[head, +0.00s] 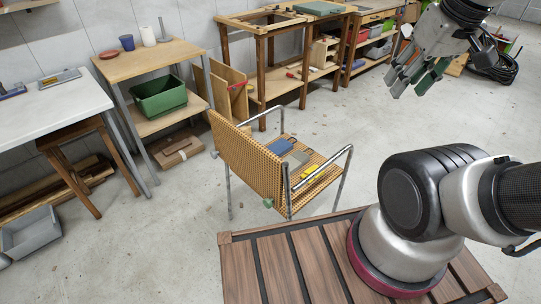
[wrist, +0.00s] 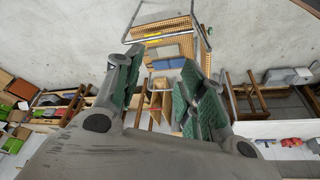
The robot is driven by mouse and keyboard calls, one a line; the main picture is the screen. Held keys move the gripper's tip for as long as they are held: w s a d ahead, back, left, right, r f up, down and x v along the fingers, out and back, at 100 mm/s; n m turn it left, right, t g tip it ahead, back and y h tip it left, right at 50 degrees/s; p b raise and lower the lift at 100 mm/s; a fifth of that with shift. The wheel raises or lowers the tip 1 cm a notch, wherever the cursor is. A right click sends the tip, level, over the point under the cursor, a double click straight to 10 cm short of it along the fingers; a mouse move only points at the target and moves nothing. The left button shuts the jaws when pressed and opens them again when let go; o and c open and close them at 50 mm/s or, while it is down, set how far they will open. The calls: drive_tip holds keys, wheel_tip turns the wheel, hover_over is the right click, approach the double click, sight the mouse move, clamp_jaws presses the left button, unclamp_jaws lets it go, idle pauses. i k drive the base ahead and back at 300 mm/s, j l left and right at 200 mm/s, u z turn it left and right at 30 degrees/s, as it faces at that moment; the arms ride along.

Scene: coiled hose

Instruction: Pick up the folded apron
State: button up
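A wicker chair (head: 247,157) with a metal tube frame stands in the middle of the head view. On its seat lie a flat blue folded piece (head: 281,147), a grey flat piece (head: 298,159) and a yellow item (head: 308,172). I cannot tell for certain which is the folded apron. In the wrist view the blue piece (wrist: 168,64) and the grey piece (wrist: 166,50) show beyond and between the fingers. My gripper (head: 415,82) is high at the upper right, well apart from the chair. Its green-padded fingers (wrist: 160,75) are spread and empty.
A wooden table (head: 168,58) holds a green bin (head: 159,96) on its lower shelf. A white table (head: 48,107) with a wooden stool (head: 84,142) stands left. Workbenches line the back wall. A black coiled hose (head: 499,70) lies far right.

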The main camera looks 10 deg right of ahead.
sight(281, 147)
drive_tip(key=i+l+u, duration=0.35)
drive_tip(key=l+u, duration=0.15)
drive_tip(key=l, duration=0.25)
drive_tip(key=i+l+u, duration=0.25)
drive_tip(key=l, duration=0.2)
drive_tip(key=l+u, duration=0.25)
drive_tip(key=l, duration=0.15)
